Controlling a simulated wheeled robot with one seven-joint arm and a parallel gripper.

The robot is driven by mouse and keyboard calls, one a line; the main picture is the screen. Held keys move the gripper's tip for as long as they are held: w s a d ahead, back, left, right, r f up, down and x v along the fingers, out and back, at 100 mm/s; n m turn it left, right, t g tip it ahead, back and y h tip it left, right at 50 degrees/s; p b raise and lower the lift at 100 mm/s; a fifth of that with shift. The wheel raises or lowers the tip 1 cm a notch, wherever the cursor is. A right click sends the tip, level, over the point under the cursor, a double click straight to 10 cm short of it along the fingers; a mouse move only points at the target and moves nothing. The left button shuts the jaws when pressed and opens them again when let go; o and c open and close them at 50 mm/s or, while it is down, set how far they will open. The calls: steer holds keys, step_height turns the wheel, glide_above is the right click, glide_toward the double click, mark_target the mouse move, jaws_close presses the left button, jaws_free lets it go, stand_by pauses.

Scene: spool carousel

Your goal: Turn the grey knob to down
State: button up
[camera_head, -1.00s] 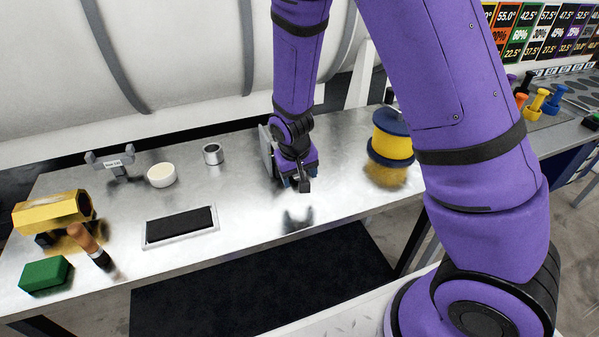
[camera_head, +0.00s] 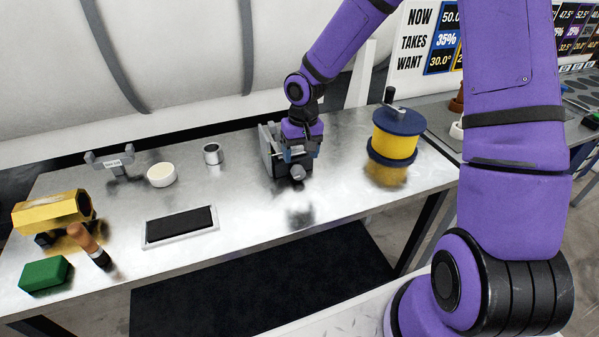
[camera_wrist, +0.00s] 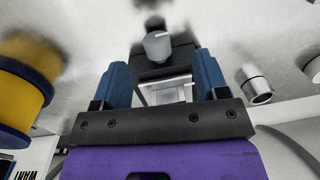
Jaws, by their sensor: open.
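The grey knob (camera_head: 298,173) sticks out of the front of a small grey device (camera_head: 270,150) on the metal bench. In the wrist view the knob (camera_wrist: 158,47) is a short grey cylinder on a dark block, with a short pale mark near its edge pointing right in the picture. My gripper (camera_head: 301,153) is just above and behind the knob in the head view. In the wrist view its two blue fingers (camera_wrist: 163,78) are apart with nothing held, and the knob lies beyond the tips. Whether a finger touches the knob cannot be told.
A yellow spool (camera_head: 395,140) with dark flanges stands to the right. A metal cup (camera_head: 213,154), a white disc (camera_head: 162,175) and a black pad in a tray (camera_head: 180,227) are to the left. The bench front (camera_head: 265,215) is bare.

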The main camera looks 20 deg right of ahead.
mark_target(300, 170)
steer(key=f, duration=0.2)
steer(key=w+f, duration=0.1)
steer(key=f, duration=0.5)
steer(key=shift+w+d+f, duration=0.1)
steer(key=shift+w+f, duration=0.05)
steer(key=shift+w, duration=0.05)
stand_by(0.4)
steer(key=c, duration=0.9)
